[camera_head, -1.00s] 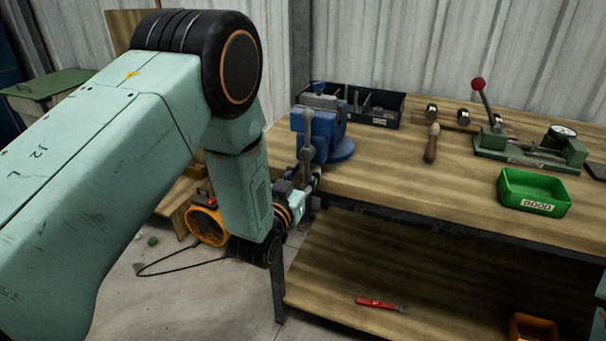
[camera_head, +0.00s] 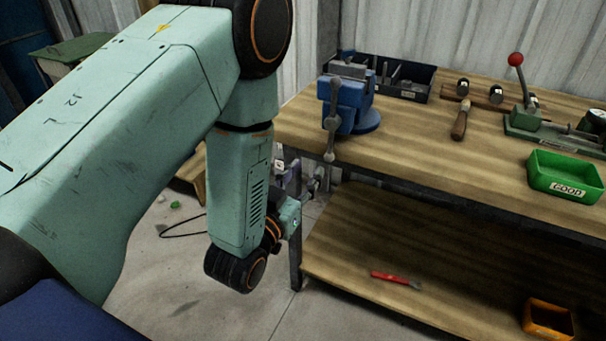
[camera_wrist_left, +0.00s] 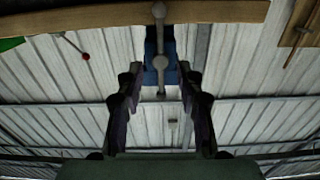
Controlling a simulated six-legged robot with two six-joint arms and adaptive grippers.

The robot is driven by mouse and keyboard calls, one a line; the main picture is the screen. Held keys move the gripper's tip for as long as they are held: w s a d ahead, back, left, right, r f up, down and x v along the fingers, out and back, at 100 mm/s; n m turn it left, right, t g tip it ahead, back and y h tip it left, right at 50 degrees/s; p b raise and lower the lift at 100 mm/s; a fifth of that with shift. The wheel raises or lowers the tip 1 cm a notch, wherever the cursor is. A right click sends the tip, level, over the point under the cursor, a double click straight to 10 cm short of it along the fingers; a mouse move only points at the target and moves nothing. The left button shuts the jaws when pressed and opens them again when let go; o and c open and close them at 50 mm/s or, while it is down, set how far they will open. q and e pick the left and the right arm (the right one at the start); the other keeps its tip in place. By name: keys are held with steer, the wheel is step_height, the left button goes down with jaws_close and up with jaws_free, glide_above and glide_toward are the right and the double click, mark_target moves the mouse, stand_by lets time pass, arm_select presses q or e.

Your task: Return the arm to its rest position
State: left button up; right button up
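My left arm (camera_head: 110,130) comes in from the left, bent at the elbow, with its forearm hanging down in front of the bench's left end. My left gripper (camera_head: 300,182) is small and partly hidden by my wrist in the head view, near the bench leg and below the tabletop edge. In the left wrist view, its two dark fingers (camera_wrist_left: 160,82) stand apart with nothing between them. The blue vise (camera_head: 350,105) shows beyond them, also in the left wrist view (camera_wrist_left: 152,50). My right gripper is not in view.
The workbench (camera_head: 420,150) carries a black divided bin (camera_head: 412,88), a hammer (camera_head: 460,122), a green lever press (camera_head: 530,118) and a green GOOD tray (camera_head: 560,178). A red-handled tool (camera_head: 392,279) and an orange bin (camera_head: 548,318) are on the lower shelf.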

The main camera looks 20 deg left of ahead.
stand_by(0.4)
arm_select(q)
steer(key=s+a+f+g, duration=0.1)
steer(key=s+f+g, duration=0.35)
steer(key=f, duration=0.35)
steer(key=s+f+g, duration=0.4)
steer(key=s+f, duration=0.1)
steer(key=f, duration=0.2)
steer(key=s+f+g, duration=0.4)
steer(key=s, duration=0.7)
steer(key=s+f+n+g, duration=0.1)
steer(key=s+f+g, duration=0.4)
steer(key=s, duration=0.7)
steer(key=shift+a+y, duration=0.4)
